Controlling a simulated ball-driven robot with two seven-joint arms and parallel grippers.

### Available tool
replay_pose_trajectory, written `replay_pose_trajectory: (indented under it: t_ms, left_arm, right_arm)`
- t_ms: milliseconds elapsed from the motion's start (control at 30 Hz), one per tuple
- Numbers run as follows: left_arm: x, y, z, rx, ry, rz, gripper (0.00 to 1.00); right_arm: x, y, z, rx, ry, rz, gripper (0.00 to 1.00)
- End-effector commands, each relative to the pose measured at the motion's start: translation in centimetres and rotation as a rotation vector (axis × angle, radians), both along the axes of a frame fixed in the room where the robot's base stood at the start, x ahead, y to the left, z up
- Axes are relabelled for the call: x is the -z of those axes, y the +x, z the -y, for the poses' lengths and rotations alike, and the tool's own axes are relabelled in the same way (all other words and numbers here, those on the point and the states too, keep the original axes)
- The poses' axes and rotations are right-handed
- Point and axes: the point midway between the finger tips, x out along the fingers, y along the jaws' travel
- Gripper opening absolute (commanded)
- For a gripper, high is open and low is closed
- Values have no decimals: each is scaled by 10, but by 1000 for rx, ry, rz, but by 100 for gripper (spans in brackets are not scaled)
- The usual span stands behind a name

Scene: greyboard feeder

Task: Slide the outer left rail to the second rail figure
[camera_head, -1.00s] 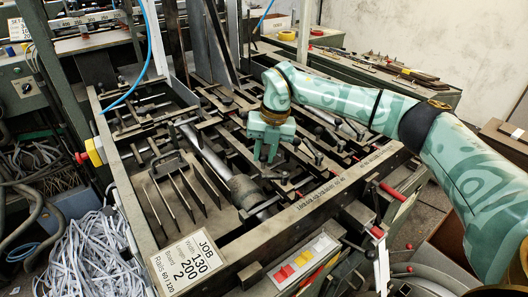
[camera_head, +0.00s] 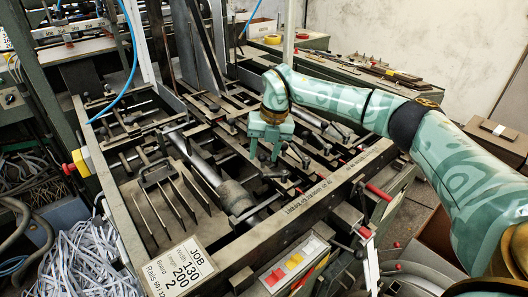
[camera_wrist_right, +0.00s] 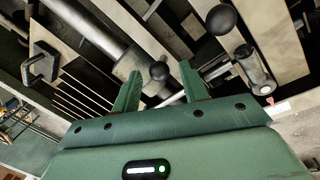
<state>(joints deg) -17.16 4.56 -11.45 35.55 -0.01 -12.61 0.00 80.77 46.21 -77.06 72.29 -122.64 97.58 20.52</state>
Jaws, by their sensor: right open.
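The greyboard feeder (camera_head: 335,183) has several dark metal rails and bars with black ball-headed clamp levers. I cannot tell for certain which is the outer left rail. A job card (camera_head: 180,265) on the front left corner reads width 130, length 200, board 2; its rails line starts with 60, and the second figure is cut off or unclear. My right gripper (camera_head: 264,156) points down over the middle rails, jaws open. In the right wrist view, a black ball knob (camera_wrist_right: 159,71) shows between its open fingers (camera_wrist_right: 160,88); contact cannot be told. My left gripper is not in view.
A thick round shaft (camera_head: 205,160) with a wide collar runs diagonally left of my gripper. A comb of upright plates (camera_head: 170,192) stands further left. Shredded paper (camera_head: 90,262) heaps at lower left.

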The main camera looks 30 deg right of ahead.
Motion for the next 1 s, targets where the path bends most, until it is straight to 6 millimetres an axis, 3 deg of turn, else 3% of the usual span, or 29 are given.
replay_pose_trajectory:
  t_ms: [167, 400, 600, 767, 1000]
  left_arm:
    - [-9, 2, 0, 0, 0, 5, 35]
    - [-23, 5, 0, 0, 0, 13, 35]
    - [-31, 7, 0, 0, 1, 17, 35]
    - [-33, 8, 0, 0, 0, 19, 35]
    - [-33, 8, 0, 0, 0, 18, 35]
  right_arm:
    - [-36, -2, 6, 0, 0, 7, 44]
    - [-101, -8, 18, 1, 0, 7, 44]
    - [-140, -11, 25, 1, 1, 4, 44]
    - [-154, -13, 28, -1, 0, 1, 44]
    - [-156, -13, 28, -1, 1, 1, 44]
